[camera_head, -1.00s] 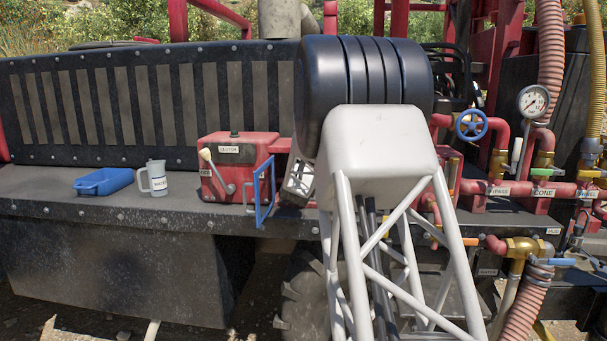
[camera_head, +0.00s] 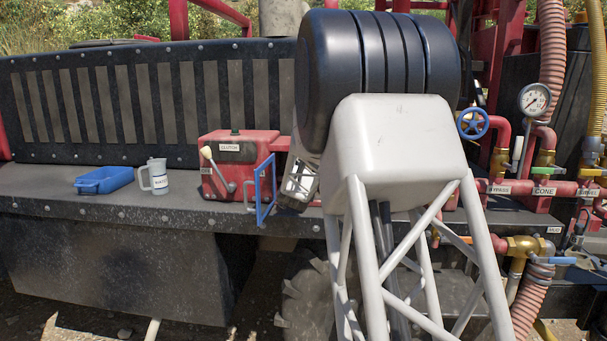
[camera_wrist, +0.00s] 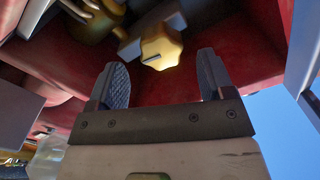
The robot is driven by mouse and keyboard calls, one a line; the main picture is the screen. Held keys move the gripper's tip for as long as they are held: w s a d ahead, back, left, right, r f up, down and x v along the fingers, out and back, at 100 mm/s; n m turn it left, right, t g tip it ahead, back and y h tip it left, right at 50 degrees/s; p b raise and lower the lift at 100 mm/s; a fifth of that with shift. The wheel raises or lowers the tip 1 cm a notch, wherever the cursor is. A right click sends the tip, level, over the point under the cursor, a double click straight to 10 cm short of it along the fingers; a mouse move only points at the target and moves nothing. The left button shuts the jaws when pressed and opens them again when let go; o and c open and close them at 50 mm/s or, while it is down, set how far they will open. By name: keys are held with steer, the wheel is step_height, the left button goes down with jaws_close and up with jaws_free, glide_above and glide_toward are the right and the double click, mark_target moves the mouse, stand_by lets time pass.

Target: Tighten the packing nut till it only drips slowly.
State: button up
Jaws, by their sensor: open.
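A lobed brass nut (camera_wrist: 161,47), which looks like the packing nut, sits at the end of a grey shaft against a red housing in the wrist view. My gripper (camera_wrist: 160,76) is open and empty, with one grey ribbed finger to each side below the nut. The nut lies just beyond the fingertips, roughly centred between them; I see no contact. In the head view my own arm hides the nut and my gripper. No drip can be made out.
In the wrist view another brass fitting (camera_wrist: 95,15) sits at upper left. The red box labelled clutch (camera_head: 236,165) with its blue frame (camera_head: 264,190) stands left of my arm. A mug (camera_head: 156,176) and blue tray (camera_head: 104,180) are farther left. Valves and a pressure gauge (camera_head: 534,99) stand right.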

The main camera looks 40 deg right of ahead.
steer(key=shift+v, duration=1.4)
steer(key=s+a+r+n+y, duration=0.1)
steer(key=s+a+r+y, duration=0.2)
steer(key=a+r, duration=0.25)
steer(key=s+a+r+n+y, duration=0.2)
steer(key=a+r+y, duration=0.15)
steer(key=a, duration=0.35)
steer(key=s+a+f+n+g+y, duration=0.25)
steer(key=s+a, duration=0.35)
steer(key=a, duration=0.4)
steer(key=s+a+f+n+g+y, duration=0.1)
steer(key=s+a+n+y, duration=0.15)
steer(key=s+a, duration=0.6)
steer(key=s+a+f+n+g, duration=0.2)
steer(key=s+a+f, duration=0.2)
steer(key=s, duration=0.5)
steer(key=s+a+f+n+g, duration=0.1)
steer(key=s+a+f, duration=0.3)
steer(key=s, duration=0.5)
steer(key=s+a+f+n+g+y, duration=0.1)
steer(key=s+a+f+n+g, duration=0.1)
steer(key=s+a, duration=0.6)
step_height(320, 180, down, 3)
steer(key=shift+s+r+n+g, duration=0.25)
steer(key=shift+s+g, duration=0.25)
steer(key=shift+g, duration=0.35)
